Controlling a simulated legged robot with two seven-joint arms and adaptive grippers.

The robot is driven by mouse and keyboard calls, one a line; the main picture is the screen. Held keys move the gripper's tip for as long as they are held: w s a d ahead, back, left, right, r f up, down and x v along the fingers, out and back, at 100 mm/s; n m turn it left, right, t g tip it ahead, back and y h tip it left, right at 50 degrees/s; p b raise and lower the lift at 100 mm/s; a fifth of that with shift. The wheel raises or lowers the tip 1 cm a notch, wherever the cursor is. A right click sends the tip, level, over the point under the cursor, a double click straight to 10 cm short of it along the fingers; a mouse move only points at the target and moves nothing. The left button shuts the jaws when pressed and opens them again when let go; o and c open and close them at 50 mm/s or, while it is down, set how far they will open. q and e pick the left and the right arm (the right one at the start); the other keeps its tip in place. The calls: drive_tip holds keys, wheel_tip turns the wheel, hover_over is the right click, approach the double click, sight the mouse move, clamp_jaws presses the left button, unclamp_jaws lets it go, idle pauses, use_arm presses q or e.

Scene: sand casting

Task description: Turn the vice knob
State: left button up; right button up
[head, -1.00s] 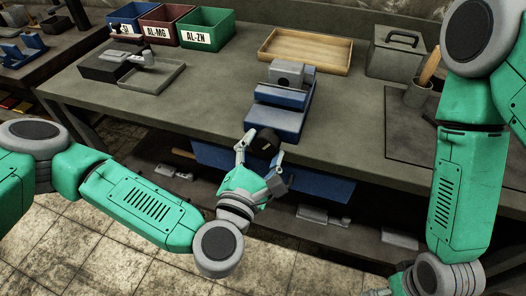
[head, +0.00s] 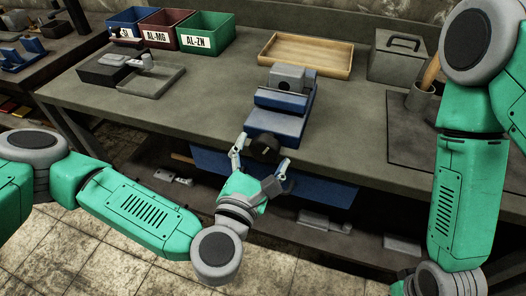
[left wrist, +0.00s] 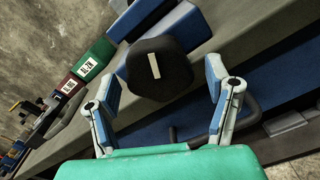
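The blue vice (head: 275,122) with a grey block in its jaws stands at the front edge of the workbench. Its black knob (head: 264,148) faces forward over the edge. In the left wrist view the knob (left wrist: 157,72) shows a pale bar mark, tilted slightly from upright. My left gripper (head: 259,160) is open in front of the knob, with one finger on each side. In the left wrist view both fingers of the left gripper (left wrist: 162,88) stand apart from the knob, with gaps on both sides. My right gripper is out of view; only my right arm shows.
Blue, red and green labelled bins (head: 205,34) stand at the back left, with a grey tray (head: 152,82) in front. A wooden tray (head: 306,55) and a grey lidded box (head: 399,57) are at the back. A lower shelf holds several grey pieces.

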use_arm(q)
drive_tip(key=shift+s+d+r, duration=0.1)
drive_tip(key=shift+s+r, duration=0.05)
drive_tip(key=v, duration=1.1)
drive_tip(key=shift+s, duration=0.35)
